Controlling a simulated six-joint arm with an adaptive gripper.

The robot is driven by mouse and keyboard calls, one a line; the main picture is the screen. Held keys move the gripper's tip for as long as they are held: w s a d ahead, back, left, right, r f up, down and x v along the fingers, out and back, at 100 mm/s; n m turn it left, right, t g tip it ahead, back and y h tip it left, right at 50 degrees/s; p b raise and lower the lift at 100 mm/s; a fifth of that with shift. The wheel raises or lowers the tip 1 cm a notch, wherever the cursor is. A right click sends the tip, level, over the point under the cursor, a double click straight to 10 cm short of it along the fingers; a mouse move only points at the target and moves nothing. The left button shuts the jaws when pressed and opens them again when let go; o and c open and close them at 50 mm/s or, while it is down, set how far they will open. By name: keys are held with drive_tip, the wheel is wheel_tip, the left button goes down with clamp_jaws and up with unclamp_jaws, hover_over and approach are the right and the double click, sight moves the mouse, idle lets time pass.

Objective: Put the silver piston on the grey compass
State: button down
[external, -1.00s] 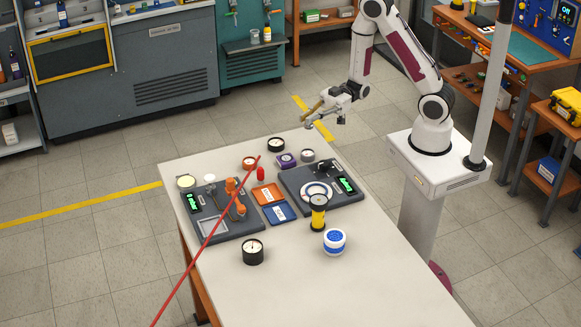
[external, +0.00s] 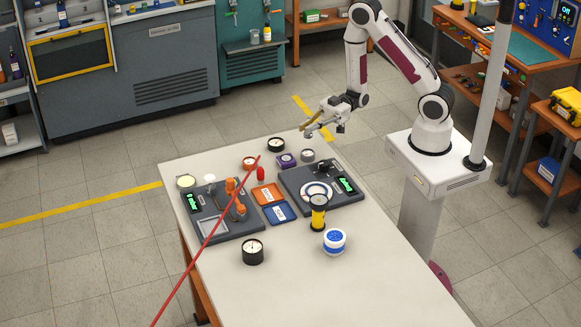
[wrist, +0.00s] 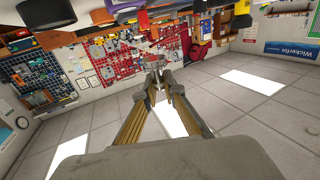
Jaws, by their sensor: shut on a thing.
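My gripper (external: 305,131) is above the far edge of the table in the external view, with its fingers pointing left. In the wrist view its fingertips (wrist: 159,84) come together on a small silver-grey piece, which seems to be the silver piston (wrist: 151,74); its shape is hard to make out. The grey compass (external: 307,155) looks like a small grey round case with a dark top. It stands on the table beside the purple one, below and slightly right of my fingertips in the external view, clear of them.
A black gauge (external: 276,144), a purple piece (external: 287,160) and an orange round case (external: 249,162) stand near the grey compass. A dark tray (external: 350,191) lies close by. A yellow-and-black cylinder (external: 318,213) and a blue-and-white jar (external: 335,241) stand nearer. The table's near part is clear.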

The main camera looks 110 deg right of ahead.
drive_tip(key=shift+f, duration=1.05)
drive_tip(key=shift+f, duration=2.05)
drive_tip(key=shift+f, duration=0.15)
drive_tip(key=c, duration=2.1)
unclamp_jaws()
drive_tip(key=shift+c, duration=0.2)
drive_tip(key=v, duration=1.2)
